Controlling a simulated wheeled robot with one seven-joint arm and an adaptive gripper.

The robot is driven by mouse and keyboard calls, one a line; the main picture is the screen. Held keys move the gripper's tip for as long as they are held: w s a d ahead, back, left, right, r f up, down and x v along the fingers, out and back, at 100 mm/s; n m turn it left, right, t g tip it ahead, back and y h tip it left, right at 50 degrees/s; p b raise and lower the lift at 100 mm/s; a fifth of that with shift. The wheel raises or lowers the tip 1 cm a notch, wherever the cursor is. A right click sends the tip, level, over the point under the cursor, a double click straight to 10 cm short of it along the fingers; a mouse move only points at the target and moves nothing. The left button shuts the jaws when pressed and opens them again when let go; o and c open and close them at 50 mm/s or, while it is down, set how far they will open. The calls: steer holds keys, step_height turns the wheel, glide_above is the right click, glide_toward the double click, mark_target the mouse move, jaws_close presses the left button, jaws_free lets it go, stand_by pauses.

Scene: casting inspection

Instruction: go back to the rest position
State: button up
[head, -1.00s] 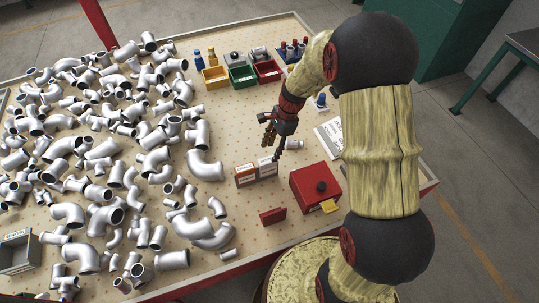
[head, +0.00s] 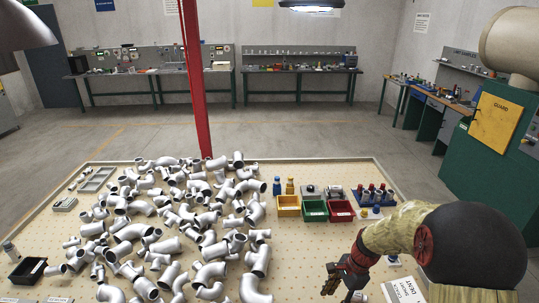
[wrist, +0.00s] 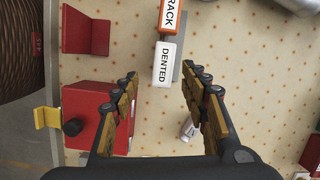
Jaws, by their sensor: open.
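My gripper (head: 337,284) is at the lower right of the head view, above the table (head: 352,188). In the wrist view my gripper (wrist: 159,84) has its two fingers spread wide apart with nothing between the tips. A white block marked DENTED (wrist: 163,66) lies just beyond the fingertips, with an orange-topped block marked CRACK (wrist: 170,16) behind it. A small grey fitting (wrist: 189,128) lies on the table below, near the right finger.
Many grey pipe elbows (head: 130,232) cover the left and middle of the table. Yellow (head: 288,206), green (head: 314,209) and red bins (head: 341,210) stand at its back right. A red box (wrist: 85,105) with a yellow tab is beside the left finger. A red post (head: 193,90) rises behind.

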steer(key=s+a+r+n+t+h+b, duration=0.3)
steer(key=s+r+n+t+b, duration=0.2)
steer(key=s+r+n, duration=1.1)
steer(key=s+r, duration=0.5)
steer(key=r, duration=0.1)
steer(key=shift+s+r+t, duration=0.25)
steer(key=shift+s+t, duration=0.1)
steer(key=shift+t, duration=0.05)
